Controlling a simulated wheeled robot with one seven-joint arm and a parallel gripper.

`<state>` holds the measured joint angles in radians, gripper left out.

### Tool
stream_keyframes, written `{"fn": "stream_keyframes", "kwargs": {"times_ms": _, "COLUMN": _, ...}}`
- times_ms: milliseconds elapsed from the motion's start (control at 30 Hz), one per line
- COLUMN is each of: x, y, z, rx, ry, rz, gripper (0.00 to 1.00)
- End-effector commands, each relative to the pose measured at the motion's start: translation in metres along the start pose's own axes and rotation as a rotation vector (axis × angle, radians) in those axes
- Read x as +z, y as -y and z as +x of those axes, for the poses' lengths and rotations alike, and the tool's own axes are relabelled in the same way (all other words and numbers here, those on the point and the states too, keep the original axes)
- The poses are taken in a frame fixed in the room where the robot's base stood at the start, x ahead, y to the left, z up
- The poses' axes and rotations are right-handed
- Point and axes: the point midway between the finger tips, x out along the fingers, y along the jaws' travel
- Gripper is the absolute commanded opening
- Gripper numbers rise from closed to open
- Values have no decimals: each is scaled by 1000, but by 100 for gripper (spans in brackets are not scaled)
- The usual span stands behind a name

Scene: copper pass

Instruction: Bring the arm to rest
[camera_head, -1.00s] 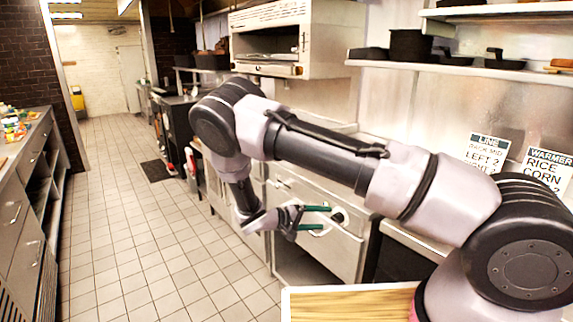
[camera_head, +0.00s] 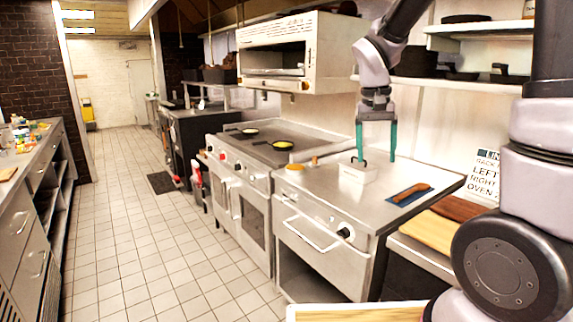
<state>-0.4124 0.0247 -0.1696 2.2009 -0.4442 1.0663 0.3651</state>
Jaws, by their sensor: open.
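My gripper (camera_head: 376,141) hangs from my arm at the upper right. Its two green fingers point down and stand apart, with nothing visible between them. It is above a steel counter (camera_head: 335,193), over or near a small white block-like container (camera_head: 358,173) with a dark handle. I cannot tell whether a fingertip touches the container. My arm rises out of the top of the picture, and its lower links fill the right edge.
A blue mat (camera_head: 395,197) with a brown item (camera_head: 411,191) lies right of the container. A range with two pans (camera_head: 282,145) stands left.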

Motion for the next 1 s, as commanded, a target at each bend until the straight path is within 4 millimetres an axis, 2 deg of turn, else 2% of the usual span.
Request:
{"fn": "stream_keyframes", "kwargs": {"times_ms": 33, "x": 6, "y": -10, "z": -17, "rx": -55, "ry": -24, "rz": 17, "gripper": 80}}
{"fn": "stream_keyframes", "kwargs": {"times_ms": 200, "x": 32, "y": -37, "z": -60, "rx": -216, "ry": -112, "rz": 48, "gripper": 80}}
{"fn": "stream_keyframes", "kwargs": {"times_ms": 400, "x": 67, "y": -63, "z": -102, "rx": -365, "ry": -258, "rz": 73, "gripper": 80}}
{"fn": "stream_keyframes", "kwargs": {"times_ms": 500, "x": 83, "y": -72, "z": -115, "rx": -414, "ry": -331, "rz": 80, "gripper": 80}}
{"fn": "stream_keyframes", "kwargs": {"times_ms": 700, "x": 103, "y": -79, "z": -129, "rx": -462, "ry": -426, "rz": 86, "gripper": 80}}
{"fn": "stream_keyframes", "kwargs": {"times_ms": 1000, "x": 106, "y": -80, "z": -130, "rx": -470, "ry": -443, "rz": 85, "gripper": 80}}
